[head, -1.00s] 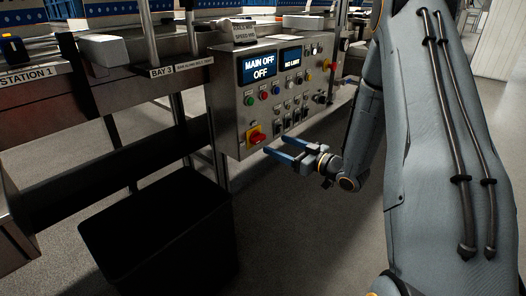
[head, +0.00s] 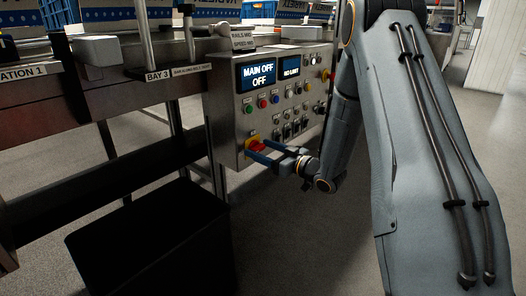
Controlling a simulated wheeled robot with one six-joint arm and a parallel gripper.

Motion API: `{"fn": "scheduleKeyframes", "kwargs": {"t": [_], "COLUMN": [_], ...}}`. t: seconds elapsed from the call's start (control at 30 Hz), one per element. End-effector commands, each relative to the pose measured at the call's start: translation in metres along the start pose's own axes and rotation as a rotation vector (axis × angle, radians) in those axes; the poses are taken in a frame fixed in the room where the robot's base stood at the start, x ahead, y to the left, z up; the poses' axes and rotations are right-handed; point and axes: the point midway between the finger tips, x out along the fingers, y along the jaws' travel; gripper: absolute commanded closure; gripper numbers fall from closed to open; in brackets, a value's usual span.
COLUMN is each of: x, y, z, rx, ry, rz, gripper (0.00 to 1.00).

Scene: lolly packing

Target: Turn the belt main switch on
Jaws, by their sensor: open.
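The belt main switch (head: 256,147) is a red rotary handle on a yellow plate at the lower left of the steel control panel (head: 229,125). The panel's left display (head: 258,76) reads "MAIN OFF OFF". My gripper (head: 254,150) is open, with its blue fingers reaching toward the red handle from the right. One finger passes above or over the handle and one below it in the picture. I cannot tell whether they touch it. The fingers hide part of the handle.
Several coloured buttons and knobs (head: 262,103) sit on the panel above the switch. A second display (head: 290,67) reads "NO LIMIT". A dark bin (head: 150,240) stands on the floor below left. A dark crossbar (head: 90,170) runs under the belt frame.

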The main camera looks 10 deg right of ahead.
Motion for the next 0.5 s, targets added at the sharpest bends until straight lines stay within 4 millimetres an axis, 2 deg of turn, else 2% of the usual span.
{"fn": "scheduleKeyframes", "kwargs": {"t": [0.07, 0.3, 0.5], "x": [-0.0001, -0.0004, -0.0017], "y": [0.0001, 0.0004, 0.0022], "z": [-0.0002, -0.0002, -0.0005], "rx": [0.0, 0.0, 0.008], "ry": [0.0, 0.0, 0.0], "rz": [0.0, 0.001, 0.003], "gripper": [0.33, 0.73, 0.74]}}
